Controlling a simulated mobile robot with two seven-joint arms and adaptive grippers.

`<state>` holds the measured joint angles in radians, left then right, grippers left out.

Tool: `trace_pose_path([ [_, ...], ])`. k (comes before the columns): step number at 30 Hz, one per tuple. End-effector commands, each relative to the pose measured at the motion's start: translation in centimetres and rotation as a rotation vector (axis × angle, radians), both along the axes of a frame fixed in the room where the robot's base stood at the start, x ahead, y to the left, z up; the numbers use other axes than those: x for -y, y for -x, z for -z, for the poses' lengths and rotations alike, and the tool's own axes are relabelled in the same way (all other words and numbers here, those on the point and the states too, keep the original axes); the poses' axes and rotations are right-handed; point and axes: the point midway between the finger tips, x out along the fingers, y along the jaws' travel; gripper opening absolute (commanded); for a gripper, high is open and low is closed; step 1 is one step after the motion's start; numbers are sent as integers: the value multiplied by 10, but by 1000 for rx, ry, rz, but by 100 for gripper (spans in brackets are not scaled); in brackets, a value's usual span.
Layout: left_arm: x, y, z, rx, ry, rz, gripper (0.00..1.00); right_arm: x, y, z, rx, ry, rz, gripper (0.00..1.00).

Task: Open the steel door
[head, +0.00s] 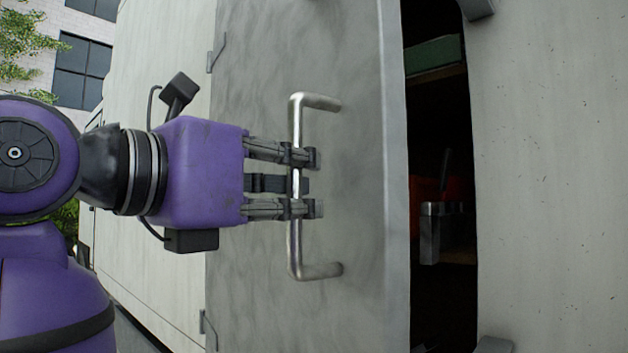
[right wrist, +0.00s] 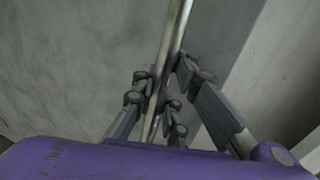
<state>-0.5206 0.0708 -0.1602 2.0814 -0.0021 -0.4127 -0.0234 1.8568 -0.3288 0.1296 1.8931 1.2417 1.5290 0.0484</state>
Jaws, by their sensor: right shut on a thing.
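The steel door (head: 350,215) is a grey panel standing ajar, with a dark gap along its right edge in the head view. Its handle (head: 295,240) is a shiny metal bar, upright in that view, bent toward the door at both ends. My right gripper (head: 304,183) is shut on the middle of the handle, its fingers reaching past the bar. In the right wrist view the handle (right wrist: 176,35) runs between the fingers (right wrist: 165,92), and the door (right wrist: 70,60) fills the background. My left gripper is in neither view.
Through the gap are dark shelves with a green box (head: 434,55), a red thing (head: 425,190) and a metal container (head: 432,232). A pale truck wall (head: 550,180) stands right of the gap. Hinge-like brackets (head: 215,52) sit along the door's left edge. A building (head: 80,60) shows far left.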

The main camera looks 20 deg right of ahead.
Motion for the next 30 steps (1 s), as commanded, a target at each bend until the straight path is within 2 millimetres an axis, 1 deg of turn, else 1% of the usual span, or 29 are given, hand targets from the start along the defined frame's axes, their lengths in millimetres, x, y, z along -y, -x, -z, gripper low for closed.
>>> trace_pose_path([
  [8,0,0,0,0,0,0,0,-1,0,-1,-1,3,1,0],
  [11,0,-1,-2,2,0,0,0,-5,0,-1,-2,3,0,0],
  [24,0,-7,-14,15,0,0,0,-49,0,-1,-1,3,1,0],
  [30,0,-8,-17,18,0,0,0,-64,0,-1,0,2,1,0],
])
